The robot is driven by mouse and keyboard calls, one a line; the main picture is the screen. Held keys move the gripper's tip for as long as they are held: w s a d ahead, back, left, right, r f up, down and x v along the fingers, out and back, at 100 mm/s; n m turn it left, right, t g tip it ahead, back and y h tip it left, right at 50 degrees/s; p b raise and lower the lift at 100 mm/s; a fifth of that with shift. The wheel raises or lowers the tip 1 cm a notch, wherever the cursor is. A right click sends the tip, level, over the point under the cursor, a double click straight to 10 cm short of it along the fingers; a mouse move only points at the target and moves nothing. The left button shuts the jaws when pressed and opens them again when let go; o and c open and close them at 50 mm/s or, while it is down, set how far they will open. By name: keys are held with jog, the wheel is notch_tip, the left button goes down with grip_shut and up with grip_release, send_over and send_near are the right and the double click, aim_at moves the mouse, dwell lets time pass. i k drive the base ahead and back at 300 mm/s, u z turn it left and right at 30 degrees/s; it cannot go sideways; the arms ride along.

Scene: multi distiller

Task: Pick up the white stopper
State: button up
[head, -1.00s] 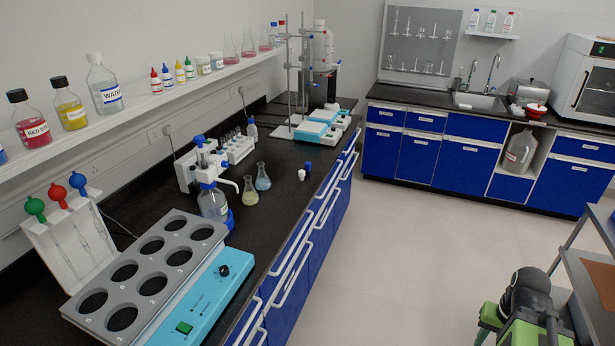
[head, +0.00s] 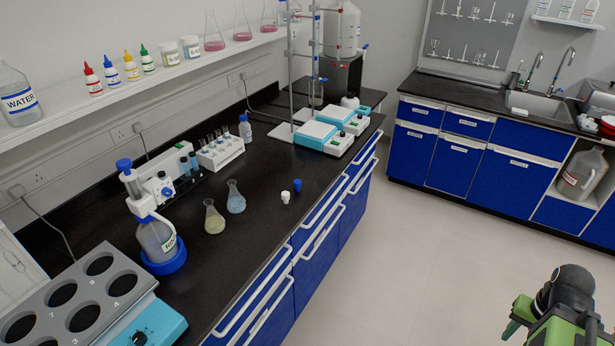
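The small white stopper (head: 285,197) stands on the black bench top in the head view, near the front edge. A blue stopper (head: 297,185) stands close behind it, to the right. Two conical flasks are to its left, one with blue liquid (head: 236,198) and one with yellow liquid (head: 214,218). My green and black arm shows at the bottom right, over the floor and well away from the stopper. My gripper (head: 520,315) seems to be at the left of this part, but its fingers are too unclear to tell open from shut.
A dispenser bottle with a blue base (head: 164,245), a grey block with round holes (head: 62,294) and a test tube rack (head: 221,152) stand further left. Stirrer hotplates (head: 312,137) stand behind. Blue drawers with white handles (head: 275,285) front the bench. The floor (head: 420,250) is clear.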

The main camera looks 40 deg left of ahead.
aim_at(286, 195)
jog(key=u, duration=0.05)
jog(key=i, duration=1.5)
jog(key=u, duration=1.7)
jog(key=k, duration=0.15)
jog(key=u, duration=2.1)
